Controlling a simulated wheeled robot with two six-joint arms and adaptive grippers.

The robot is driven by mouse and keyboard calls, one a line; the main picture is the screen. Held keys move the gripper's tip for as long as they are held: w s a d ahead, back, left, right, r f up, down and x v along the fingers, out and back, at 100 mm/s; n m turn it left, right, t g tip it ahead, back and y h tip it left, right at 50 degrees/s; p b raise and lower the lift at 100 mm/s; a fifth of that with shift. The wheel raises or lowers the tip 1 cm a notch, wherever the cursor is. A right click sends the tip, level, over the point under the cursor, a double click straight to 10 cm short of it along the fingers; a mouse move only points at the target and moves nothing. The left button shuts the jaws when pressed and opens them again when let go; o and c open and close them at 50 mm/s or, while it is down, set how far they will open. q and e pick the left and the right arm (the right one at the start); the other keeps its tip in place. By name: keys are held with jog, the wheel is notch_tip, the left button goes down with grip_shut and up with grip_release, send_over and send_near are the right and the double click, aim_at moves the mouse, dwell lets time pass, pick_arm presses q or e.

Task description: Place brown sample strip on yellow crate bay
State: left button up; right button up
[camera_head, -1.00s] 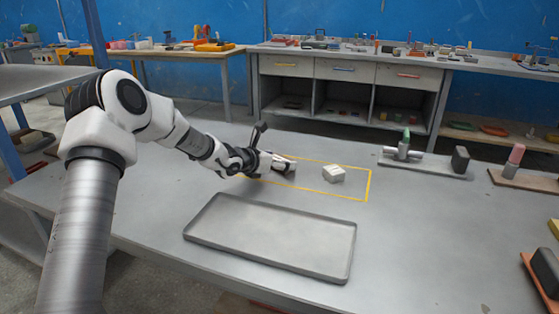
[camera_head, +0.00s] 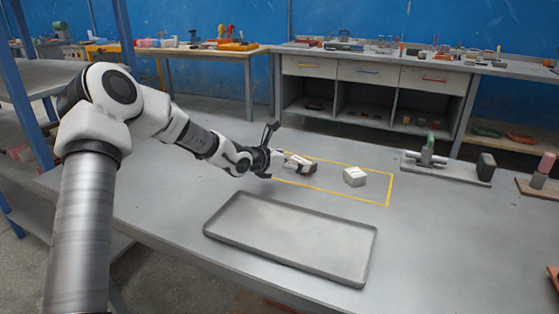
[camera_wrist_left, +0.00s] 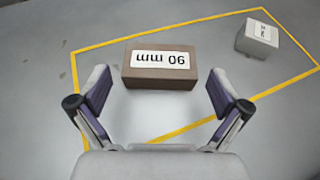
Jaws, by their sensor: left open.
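A brown block (camera_head: 301,165) with a white label reading "90 mm" lies on the table inside a yellow outline (camera_head: 377,203). It shows whole in the left wrist view (camera_wrist_left: 160,82), upside down as to its label. My left gripper (camera_head: 277,152) is open and empty, just left of the block in the head view. In the left wrist view its fingers stand apart on either side of the block's near side, not touching it. No yellow crate is clear; the back cabinet has a drawer with a yellow handle (camera_head: 302,66) above a left bay. My right gripper is not in view.
A smaller pale block (camera_head: 354,176) lies right of the brown one, also inside the outline. A grey shallow tray (camera_head: 290,238) lies nearer me, empty. A fixture with a green-topped post (camera_head: 429,150) and a dark block (camera_head: 486,167) stand at right.

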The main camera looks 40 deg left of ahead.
pick_arm(q)
jog(key=p+v, duration=0.1)
jog(key=v, duration=0.2)
jog(key=p+v, duration=0.2)
jog(key=v, duration=0.2)
jog(key=shift+r, duration=0.45)
jog(key=shift+s+p, duration=0.5)
jog(key=shift+p, duration=0.2)
jog(key=shift+f, duration=0.15)
